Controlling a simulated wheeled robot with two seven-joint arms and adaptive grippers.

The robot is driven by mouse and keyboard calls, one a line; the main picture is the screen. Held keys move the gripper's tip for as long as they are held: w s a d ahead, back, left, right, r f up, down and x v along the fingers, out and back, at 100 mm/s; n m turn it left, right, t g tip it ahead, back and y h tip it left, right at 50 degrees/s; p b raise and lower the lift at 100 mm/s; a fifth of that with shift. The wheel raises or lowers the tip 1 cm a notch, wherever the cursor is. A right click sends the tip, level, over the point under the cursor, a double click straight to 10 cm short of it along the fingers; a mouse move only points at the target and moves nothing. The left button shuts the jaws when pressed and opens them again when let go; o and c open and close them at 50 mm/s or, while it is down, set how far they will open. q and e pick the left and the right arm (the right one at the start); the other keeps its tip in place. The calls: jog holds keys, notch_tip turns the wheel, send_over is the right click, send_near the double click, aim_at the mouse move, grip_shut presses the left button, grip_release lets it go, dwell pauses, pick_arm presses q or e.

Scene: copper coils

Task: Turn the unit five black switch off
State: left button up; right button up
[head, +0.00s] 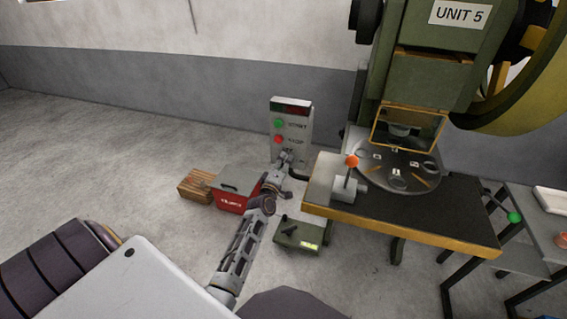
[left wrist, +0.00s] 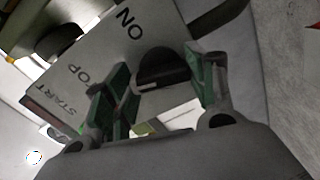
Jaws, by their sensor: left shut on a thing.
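The unit five control panel (head: 304,128) is a grey upright box beside the green press marked UNIT 5 (head: 459,14). It has a green START button (head: 279,123) and a red STOP button (head: 278,139). My left gripper (head: 286,157) is at the lower part of its face and hides the switch in the head view. In the left wrist view, the black switch (left wrist: 162,68) sits between the green-padded fingers of my left gripper (left wrist: 160,88), which is shut on it. The word ON is printed beside the switch. My right gripper is not in view.
A red toolbox (head: 233,200) and a wooden crate (head: 192,189) stand left of the panel. A green pedal box (head: 298,236) lies on the floor. The press table (head: 440,215) with an orange-knobbed lever (head: 352,161) stands at the right. The floor at left is clear.

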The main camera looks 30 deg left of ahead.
pick_arm(q)
jog(key=shift+a+r+n, duration=0.1)
jog(key=shift+n, duration=1.3)
jog(key=shift+p, duration=0.3)
jog(key=o, duration=1)
jog(key=shift+s, duration=0.2)
jog(key=shift+v, duration=5.85)
